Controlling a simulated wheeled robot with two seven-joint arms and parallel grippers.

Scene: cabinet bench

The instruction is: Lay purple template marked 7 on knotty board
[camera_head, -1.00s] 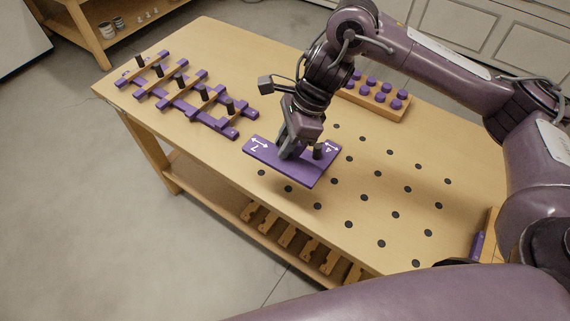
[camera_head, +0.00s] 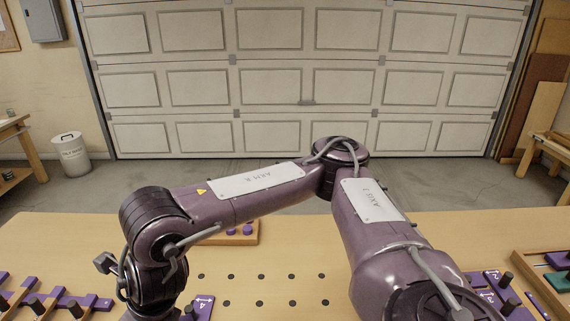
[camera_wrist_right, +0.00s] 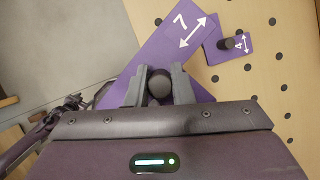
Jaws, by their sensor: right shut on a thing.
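The purple template marked 7 (camera_wrist_right: 165,42) is a flat plate with a white double arrow in the right wrist view. My right gripper (camera_wrist_right: 157,82) is shut on its black knob. The plate's near end is hidden by the gripper. A smaller purple template marked 4 (camera_wrist_right: 222,57) with its own black knob shows beside it, partly covered by the 7 plate in this view. The 4 template also shows at the bottom of the head view (camera_head: 204,305), where my right gripper is below the frame. I cannot make out a knotty board. My left gripper is not in view.
The bench (camera_head: 285,235) has rows of black dots. A wooden block with purple knobs (camera_head: 240,232) stands behind my right arm. A purple lattice (camera_head: 60,302) lies at the left. A wooden tray (camera_head: 527,262) with a green template (camera_head: 558,282) is at the right, with purple pieces (camera_head: 490,285) beside it.

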